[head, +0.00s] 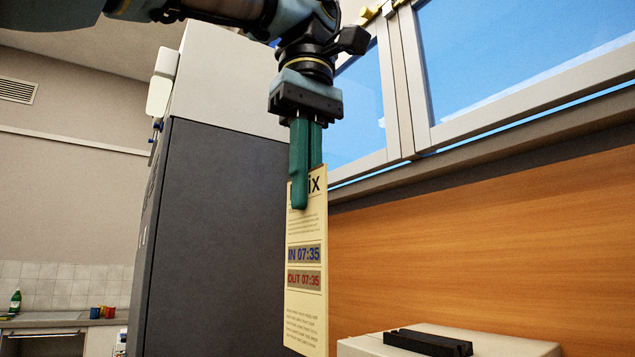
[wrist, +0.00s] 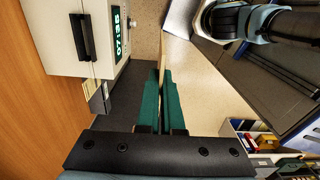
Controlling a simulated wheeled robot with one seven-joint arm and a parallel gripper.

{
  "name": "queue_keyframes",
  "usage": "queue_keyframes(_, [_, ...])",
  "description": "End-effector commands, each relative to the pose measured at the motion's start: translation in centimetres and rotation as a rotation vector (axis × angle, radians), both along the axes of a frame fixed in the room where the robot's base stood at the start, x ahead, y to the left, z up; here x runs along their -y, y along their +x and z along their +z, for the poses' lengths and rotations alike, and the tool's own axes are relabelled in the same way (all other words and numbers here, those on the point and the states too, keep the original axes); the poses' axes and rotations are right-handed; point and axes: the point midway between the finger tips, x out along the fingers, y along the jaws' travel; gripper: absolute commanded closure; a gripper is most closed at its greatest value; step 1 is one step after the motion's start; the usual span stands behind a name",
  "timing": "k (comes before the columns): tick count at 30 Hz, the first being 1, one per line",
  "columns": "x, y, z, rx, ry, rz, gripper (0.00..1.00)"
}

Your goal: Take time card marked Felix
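A tall cream time card (head: 307,275) hangs upright in the head view. Its heading ends in "ix", and the first letters are hidden behind a finger. Below, it reads "IN 07:35" in blue and "OUT 07:35" in red. My gripper (head: 304,200) points down with its green fingers shut on the card's upper part. One finger lies in front of the card; the other is mostly hidden behind it. In the wrist view the card shows edge-on as a thin pale strip (wrist: 162,62) between the fingertips (wrist: 161,78).
A beige time clock (head: 440,343) with a black slot piece on top stands below right of the card; its green display (wrist: 117,34) reads 07:35. A tall dark grey cabinet (head: 205,230) stands left. A wood-panelled wall and windows lie behind. A counter with a bottle (head: 15,301) is far left.

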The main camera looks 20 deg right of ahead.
Motion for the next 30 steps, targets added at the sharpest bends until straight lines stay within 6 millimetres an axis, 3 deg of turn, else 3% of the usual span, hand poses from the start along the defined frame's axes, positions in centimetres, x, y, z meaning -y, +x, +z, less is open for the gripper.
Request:
queue_keyframes(18, [0.0, 0.0, 1.6, 0.000, 0.000, 0.000, 1.00])
queue_keyframes(30, [0.6, 0.9, 0.7, -0.002, 0.004, -0.001, 1.00])
